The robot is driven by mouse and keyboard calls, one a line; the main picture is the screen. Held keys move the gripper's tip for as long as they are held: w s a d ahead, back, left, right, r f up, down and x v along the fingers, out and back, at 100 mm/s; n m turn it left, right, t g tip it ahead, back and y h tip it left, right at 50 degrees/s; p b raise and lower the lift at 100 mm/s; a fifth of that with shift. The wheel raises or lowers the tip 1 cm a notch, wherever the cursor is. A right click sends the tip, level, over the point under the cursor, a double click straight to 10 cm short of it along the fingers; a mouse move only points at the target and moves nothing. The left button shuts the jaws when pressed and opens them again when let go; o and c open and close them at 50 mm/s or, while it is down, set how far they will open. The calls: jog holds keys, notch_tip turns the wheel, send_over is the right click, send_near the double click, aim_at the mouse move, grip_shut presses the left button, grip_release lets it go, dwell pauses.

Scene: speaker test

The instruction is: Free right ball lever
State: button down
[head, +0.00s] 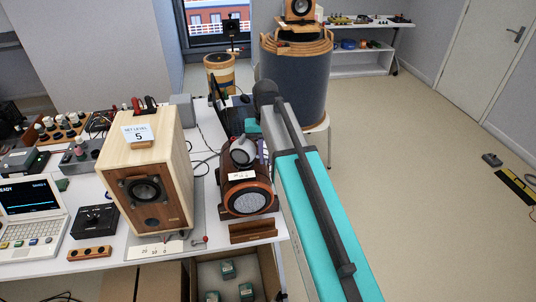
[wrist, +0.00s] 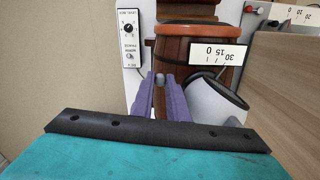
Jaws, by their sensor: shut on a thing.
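In the wrist view my gripper (wrist: 160,84) has two purple fingers shut on a small grey ball (wrist: 159,78), which looks like the knob of a ball lever. The lever's stem is hidden. The ball is beside a brown wooden speaker unit (wrist: 181,62) with an orange rim and a scale card (wrist: 219,53). In the head view the same round-fronted unit (head: 249,199) stands at the table's right end. My gripper (head: 262,150) shows only as a bit of purple at its right side; my teal arm hides most there.
A pale wooden speaker (head: 152,160) marked 5 stands left of the brown unit, with a small red-ball lever (head: 205,239) at its base. A laptop (head: 30,210) and a black knob box (head: 94,221) are further left. A large dark drum (head: 292,85) stands behind. Floor at right is mostly clear.

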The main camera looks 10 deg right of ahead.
jog(key=shift+s+a+m, duration=0.1)
jog(key=shift+a+m, duration=0.25)
jog(key=shift+m, duration=0.55)
jog(key=c, duration=1.7)
grip_release()
